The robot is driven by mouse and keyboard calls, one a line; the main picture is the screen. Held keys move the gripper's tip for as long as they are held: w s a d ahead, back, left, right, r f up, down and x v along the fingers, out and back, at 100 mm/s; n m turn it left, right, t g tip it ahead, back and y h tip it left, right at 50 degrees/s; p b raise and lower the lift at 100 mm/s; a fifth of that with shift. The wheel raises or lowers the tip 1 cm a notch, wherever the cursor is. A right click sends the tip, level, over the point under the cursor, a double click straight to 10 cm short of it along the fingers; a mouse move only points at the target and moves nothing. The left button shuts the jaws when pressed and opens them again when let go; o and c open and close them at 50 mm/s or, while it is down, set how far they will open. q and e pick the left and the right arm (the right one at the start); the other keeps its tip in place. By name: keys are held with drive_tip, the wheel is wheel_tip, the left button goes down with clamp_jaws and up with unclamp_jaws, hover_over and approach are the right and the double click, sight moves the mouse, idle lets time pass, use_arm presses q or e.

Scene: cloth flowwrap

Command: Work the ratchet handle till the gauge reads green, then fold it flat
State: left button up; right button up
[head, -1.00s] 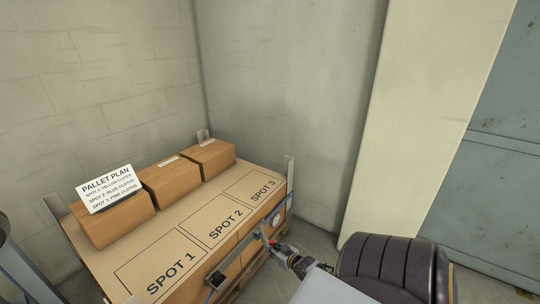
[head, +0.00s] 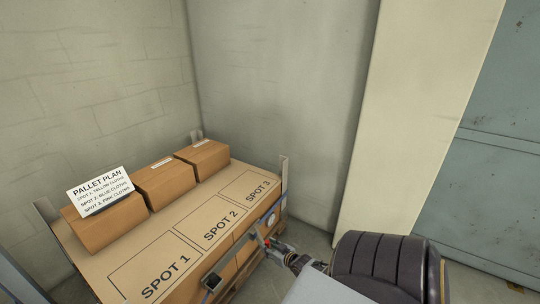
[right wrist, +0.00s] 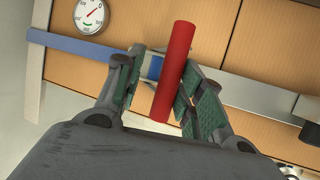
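The red ratchet handle (right wrist: 175,75) stands tilted between the fingers of my right gripper (right wrist: 163,60) in the right wrist view. The fingers are apart, with a gap showing between the left finger and the handle; the right finger overlaps its edge. In the head view my right gripper (head: 268,243) is at the front side of the pallet load, and only a small bit of red shows there. My left gripper is not in view.
A blue strap (right wrist: 85,45) crosses the cardboard side. The load top (head: 185,240) has marked, empty spots. Several brown boxes (head: 165,185) stand at its back, with a pallet plan sign (head: 100,191). Metal corner posts (head: 284,172) rise at the corners. Walls close in behind.

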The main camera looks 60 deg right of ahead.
drive_tip(key=shift+w+a+r, duration=0.1)
drive_tip(key=shift+r, duration=0.25)
drive_tip(key=v, duration=1.2)
drive_tip(key=shift+f, duration=0.4)
idle(0.3)
idle(0.6)
